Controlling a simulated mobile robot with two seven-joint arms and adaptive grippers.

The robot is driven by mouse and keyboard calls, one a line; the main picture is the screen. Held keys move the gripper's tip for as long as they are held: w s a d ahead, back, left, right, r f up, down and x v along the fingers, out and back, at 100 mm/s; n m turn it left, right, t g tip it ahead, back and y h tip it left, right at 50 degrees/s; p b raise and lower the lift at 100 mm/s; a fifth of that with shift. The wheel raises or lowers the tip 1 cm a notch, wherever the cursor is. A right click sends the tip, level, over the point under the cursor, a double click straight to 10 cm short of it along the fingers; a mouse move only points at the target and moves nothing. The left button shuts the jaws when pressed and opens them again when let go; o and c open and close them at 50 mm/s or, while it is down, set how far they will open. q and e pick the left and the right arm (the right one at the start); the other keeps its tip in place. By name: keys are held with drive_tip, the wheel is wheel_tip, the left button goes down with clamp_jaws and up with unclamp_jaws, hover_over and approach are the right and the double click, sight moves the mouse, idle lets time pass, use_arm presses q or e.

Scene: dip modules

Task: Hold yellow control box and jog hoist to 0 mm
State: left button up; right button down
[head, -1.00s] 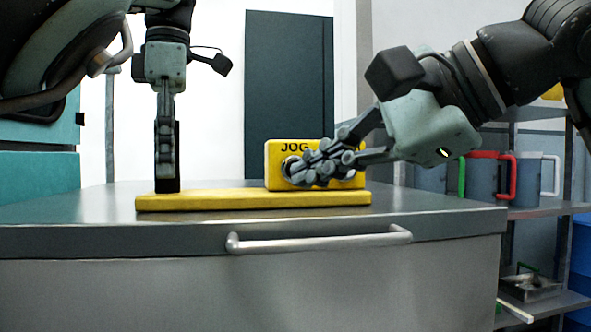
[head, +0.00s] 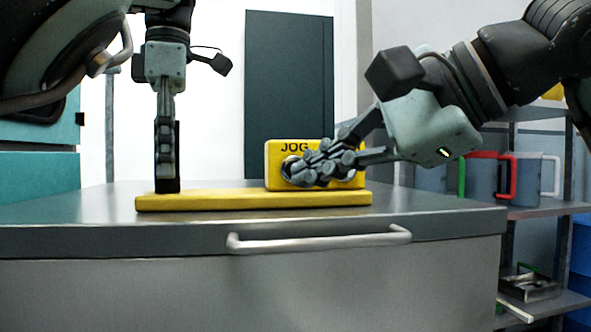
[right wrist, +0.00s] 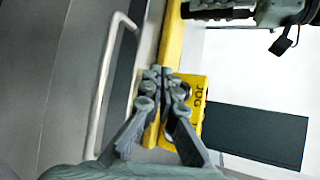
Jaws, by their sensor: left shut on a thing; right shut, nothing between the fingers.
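The yellow control box (head: 274,168), marked JOG, stands on the right part of a flat yellow base (head: 250,201) on the metal worktop. My left gripper (head: 165,178) points down and is shut on a black upright post (head: 177,150) at the left part of the base. My right gripper (head: 295,173) is shut with nothing between its fingers. Its fingertips are at the front face of the box, over a round fitting under the JOG lettering, and hide most of it. The box also shows in the right wrist view (right wrist: 198,91), beside the fingertips. No hoist or millimetre reading is visible.
A grey handle bar (head: 320,240) runs along the front of the worktop (head: 440,212). The worktop left of the base is clear.

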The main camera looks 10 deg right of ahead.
drive_tip(key=s, duration=0.3)
drive_tip(key=shift+s+d, duration=0.15)
drive_tip(key=shift+d, duration=0.1)
approach(289, 175)
drive_tip(key=shift+w+a+f, duration=0.75)
drive_tip(key=shift+a, duration=0.25)
drive_tip(key=shift+w+a+f, duration=0.75)
drive_tip(key=shift+a, duration=0.25)
drive_tip(key=shift+w, duration=0.4)
drive_tip(key=shift+w, duration=0.65)
idle(0.9)
idle(0.3)
drive_tip(key=shift+s, duration=1.1)
